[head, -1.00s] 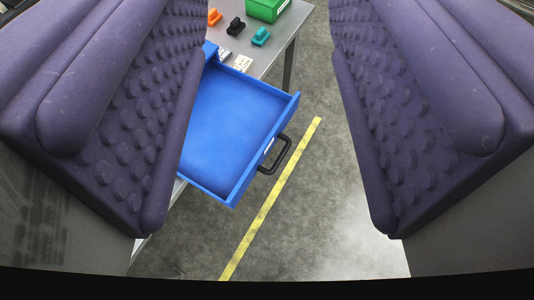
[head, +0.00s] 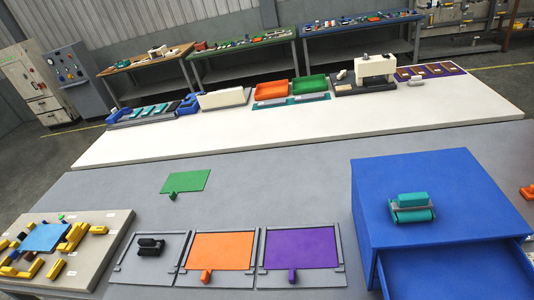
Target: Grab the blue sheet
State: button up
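The blue sheet (head: 42,238) is light blue and lies flat on a beige board (head: 105,228) at the lower left of the head view. Yellow blocks (head: 72,237) stand around it on the board, several at its right and lower left. My gripper is not in the head view now, so its opening and anything in it cannot be seen.
A green sheet (head: 187,181) lies on the grey table (head: 300,190). Grey frames hold an orange sheet (head: 222,249) and a purple sheet (head: 300,247). A blue cabinet (head: 375,205) with an open drawer (head: 455,275) stands right. A long white table (head: 300,130) lies behind.

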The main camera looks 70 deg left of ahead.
aim_at(44, 238)
jog(key=u, duration=3.8)
jog(key=i+j+z, duration=0.3)
jog(key=i+j, duration=0.6)
jog(key=i, duration=0.5)
jog(key=i+j+z, duration=0.3)
jog(key=i+j, duration=0.9)
jog(key=i, duration=0.15)
